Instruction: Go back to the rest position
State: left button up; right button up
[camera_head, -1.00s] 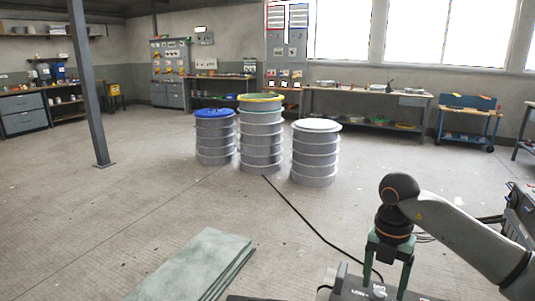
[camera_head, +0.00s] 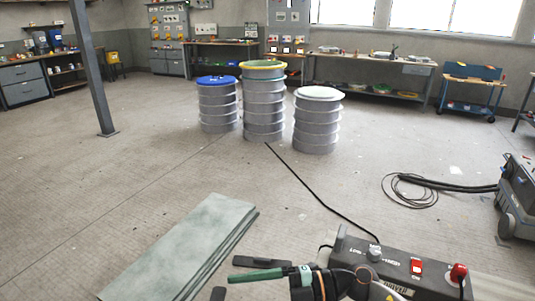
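My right gripper (camera_head: 256,275) is low at the bottom centre of the head view. It points left, with green finger parts seen nearly edge-on, so the gap between its fingers cannot be judged. No object shows clearly in it. Its wrist is beside the near edge of a grey control box (camera_head: 405,262) with a red switch and a red knob. The rest of my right arm is mostly below the picture. My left gripper is not in view.
Grey-green flat sheets (camera_head: 185,245) lie at the lower left. Three ribbed drums stand ahead, one blue-topped (camera_head: 218,110), one yellow-rimmed (camera_head: 264,110), one white-topped (camera_head: 317,125). A black cable (camera_head: 325,195) crosses the floor. A wheeled machine (camera_head: 515,195) stands right.

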jog(key=w+d+f+m+t+h+p, duration=0.15)
jog(key=d+m+t, duration=0.25)
jog(key=m+t, duration=0.45)
jog(key=w+d+m+t+h+p, duration=0.2)
jog(key=d+m+t+h, duration=0.15)
jog(key=m+t, duration=0.55)
jog(key=s+d+f+m+g+h+p, duration=0.1)
jog(key=s+d+f+m+g+h, duration=0.2)
jog(key=s+f, duration=0.5)
jog(key=s+d+f+m+g+h+p, duration=0.1)
jog(key=s+d+f+m+g+h, duration=0.3)
jog(key=d+f, duration=0.6)
jog(key=s+f+m+h, duration=0.1)
jog(key=s+m+h, duration=0.1)
jog(key=s+m, duration=0.1)
jog(key=shift+s+f+m+h, duration=0.3)
jog(key=shift+s+f+m, duration=0.05)
jog(key=shift+s, duration=0.4)
